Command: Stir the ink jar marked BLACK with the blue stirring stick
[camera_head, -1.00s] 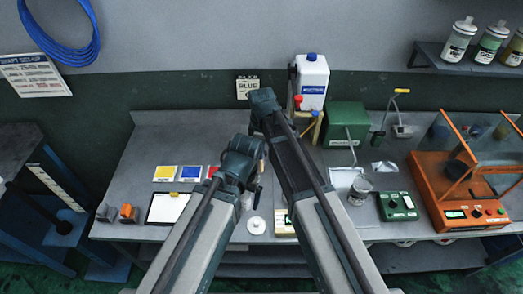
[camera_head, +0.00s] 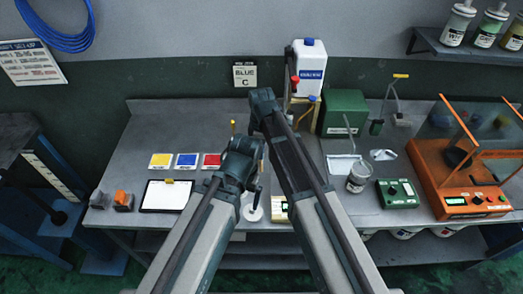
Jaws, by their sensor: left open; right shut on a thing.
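My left gripper (camera_head: 255,190) points down and is open over the front of the bench, above a small white round thing (camera_head: 253,213). My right arm ends farther back (camera_head: 263,103); its fingers and what they hold are hidden behind my own links. A small rack (camera_head: 303,105) stands behind my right arm, with a red-topped stick (camera_head: 295,81) and a blue-topped one (camera_head: 312,98). I cannot tell whether the latter is the stirring stick. A thin yellow-tipped thing (camera_head: 233,126) stands up beside my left wrist. I can make out no jar marked BLACK.
A white bottle (camera_head: 308,68) and a green box (camera_head: 343,112) stand at the back. A glass jar (camera_head: 359,176), a green device (camera_head: 398,193) and an orange machine (camera_head: 463,204) are on the right. Colour cards (camera_head: 187,160) and a clipboard (camera_head: 165,196) lie left. The back left is clear.

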